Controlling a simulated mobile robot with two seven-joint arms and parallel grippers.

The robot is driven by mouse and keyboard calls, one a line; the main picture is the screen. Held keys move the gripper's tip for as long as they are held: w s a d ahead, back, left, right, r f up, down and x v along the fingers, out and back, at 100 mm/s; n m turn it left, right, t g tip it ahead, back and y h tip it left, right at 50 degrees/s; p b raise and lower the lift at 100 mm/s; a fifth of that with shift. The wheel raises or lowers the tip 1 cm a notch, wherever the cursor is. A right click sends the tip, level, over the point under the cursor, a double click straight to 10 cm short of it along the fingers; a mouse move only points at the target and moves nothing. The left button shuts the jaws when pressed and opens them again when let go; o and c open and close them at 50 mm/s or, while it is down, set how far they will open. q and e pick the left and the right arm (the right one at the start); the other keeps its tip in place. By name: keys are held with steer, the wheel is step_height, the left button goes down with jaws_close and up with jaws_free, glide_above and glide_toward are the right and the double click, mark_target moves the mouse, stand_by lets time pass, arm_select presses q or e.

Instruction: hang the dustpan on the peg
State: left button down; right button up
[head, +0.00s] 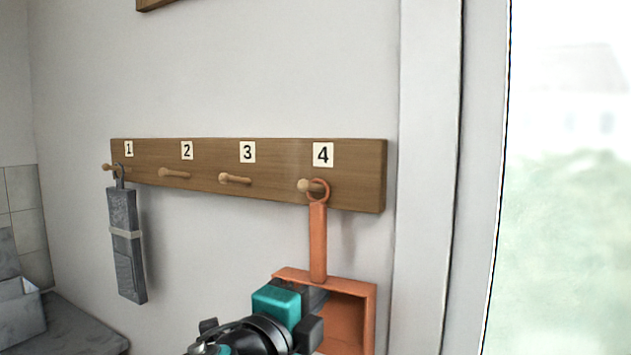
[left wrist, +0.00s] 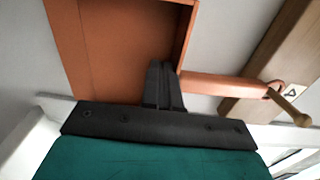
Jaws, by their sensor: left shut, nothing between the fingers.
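The orange dustpan (head: 318,245) hangs by the ring at its handle's end around peg 4 (head: 308,186), with its pan downward. It also shows in the left wrist view (left wrist: 110,50), where the ring is around the peg (left wrist: 292,110). My left gripper (head: 316,300) is in front of the pan, near where the handle meets it. In the left wrist view its fingers (left wrist: 163,85) are together, close to the pan, with nothing between them. Whether they touch the pan I cannot tell. My gripper hides part of the pan. My right gripper is not in view.
A wooden rail (head: 215,190) on the wall bears numbered pegs. A grey strapped item (head: 125,255) hangs from peg 1. Pegs 2 (head: 174,173) and 3 (head: 235,179) are empty. A grey box (head: 18,310) stands on a counter at lower left. A window is at right.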

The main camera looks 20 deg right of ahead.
arm_select(q)
steer(key=shift+p+v, duration=0.6)
steer(key=shift+v, duration=1.2)
stand_by(1.1)
steer(key=shift+p+v, duration=0.8)
steer(key=shift+v, duration=2.15)
steer(key=w+a+f+n+t+y, duration=0.1)
steer(key=a+f+n+y, duration=0.2)
steer(key=a+f+n, duration=0.55)
steer(key=w+a+f+n+t+y, duration=0.1)
steer(key=a+f+n+y, duration=0.4)
steer(key=f+n, duration=0.6)
steer(key=s+a+f+n+g+y, duration=0.1)
steer(key=s+a+f+n+y, duration=0.1)
steer(key=s+a+f, duration=0.4)
steer(key=s+a+f+n+g+y, duration=0.1)
steer(key=s+a+f+n+y, duration=0.1)
steer(key=s+a+f+n, duration=0.2)
steer(key=s+a+f, duration=0.3)
steer(key=a+f, duration=0.3)
steer(key=f, duration=0.2)
steer(key=shift+a+f, duration=0.2)
steer(key=shift+f, duration=0.05)
